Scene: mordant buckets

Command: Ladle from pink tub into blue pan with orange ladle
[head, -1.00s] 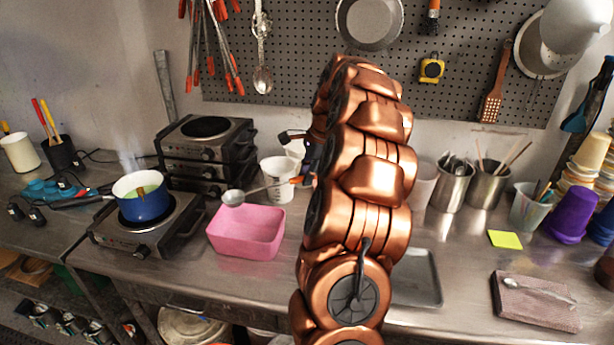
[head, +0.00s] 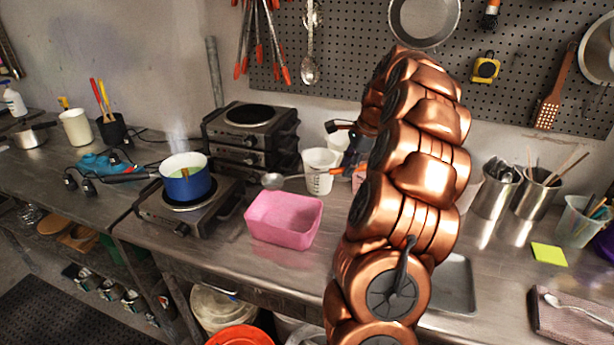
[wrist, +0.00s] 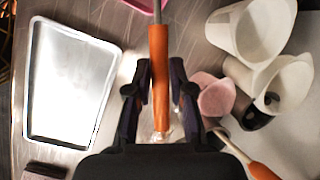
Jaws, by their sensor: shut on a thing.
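The orange ladle is gripped by its orange handle (wrist: 160,95), which runs straight up between my fingers in the wrist view. Its metal bowl (head: 272,181) hangs above the back left rim of the pink tub (head: 300,234), clear of it. Whether the bowl holds anything cannot be told. My gripper (head: 358,168) is shut on the handle, right of and above the tub, partly hidden by my arm. The blue pan (head: 186,188) stands on a hot plate left of the tub, with a greenish content and a brownish stick-like thing inside.
The hot plate (head: 160,214) sits left of the tub; stacked burners (head: 250,140) stand behind. A white measuring jug (head: 319,172) is close behind the ladle. A metal tray (wrist: 72,85) lies beside my gripper. Between the bowl and the pan the air looks clear.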

